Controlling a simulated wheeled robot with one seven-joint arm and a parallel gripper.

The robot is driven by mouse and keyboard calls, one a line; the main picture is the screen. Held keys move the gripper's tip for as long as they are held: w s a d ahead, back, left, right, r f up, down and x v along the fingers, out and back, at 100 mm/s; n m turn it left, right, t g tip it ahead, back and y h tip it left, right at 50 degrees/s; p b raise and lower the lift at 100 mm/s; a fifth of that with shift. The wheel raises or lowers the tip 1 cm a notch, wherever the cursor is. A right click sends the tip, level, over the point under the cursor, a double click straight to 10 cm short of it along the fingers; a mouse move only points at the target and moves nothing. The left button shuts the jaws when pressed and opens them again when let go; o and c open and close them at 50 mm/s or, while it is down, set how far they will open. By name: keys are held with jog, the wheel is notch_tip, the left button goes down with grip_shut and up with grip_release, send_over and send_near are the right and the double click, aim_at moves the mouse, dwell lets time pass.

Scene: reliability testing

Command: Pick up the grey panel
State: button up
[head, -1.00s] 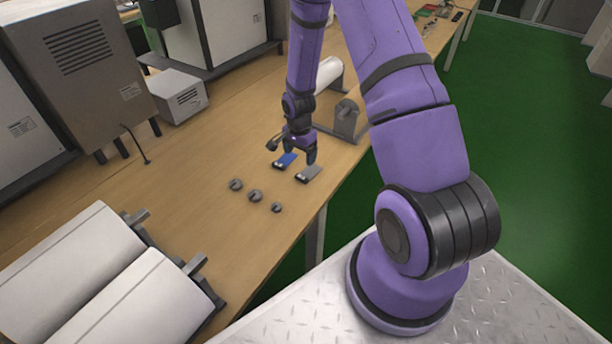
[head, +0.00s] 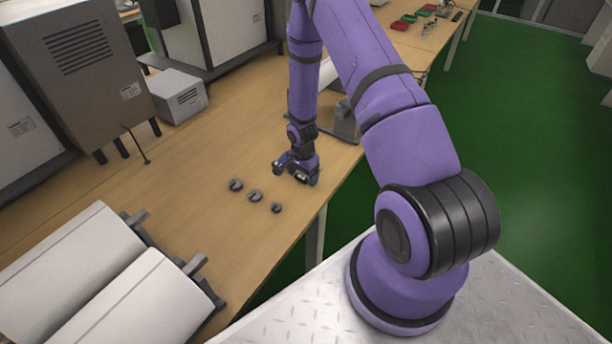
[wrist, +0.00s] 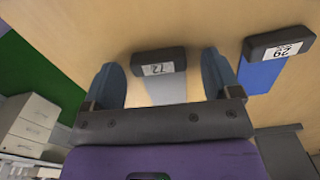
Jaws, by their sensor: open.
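The grey panel (wrist: 165,89) lies on the table in the wrist view, with a dark end block carrying a label that reads 72. My gripper (wrist: 160,68) is open, with one finger on each side of the panel and the dark block between the fingertips. I cannot tell whether the fingers touch it. In the head view my gripper (head: 297,174) is low over the table and mostly hides the panel. A blue panel (wrist: 262,77) with a similar block labelled 29 lies to the right, outside the fingers.
Several small dark round pieces (head: 255,196) lie in front of my gripper. A grey stand (head: 344,122) is behind my arm. Large cabinets (head: 75,65) line the back left.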

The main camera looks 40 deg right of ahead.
jog(key=c, duration=1)
jog(key=shift+r, duration=0.1)
jog(key=shift+r, duration=0.85)
notch_tip(320, 180, up, 2)
jog(key=shift+r, duration=0.1)
jog(key=s+a, duration=0.3)
jog(key=s, duration=0.1)
jog(key=s+a, duration=0.3)
jog(key=s, duration=0.1)
jog(key=s+a+r, duration=0.1)
jog(key=s+a, duration=0.3)
jog(key=shift+s+a, duration=0.1)
jog(key=shift+s, duration=0.1)
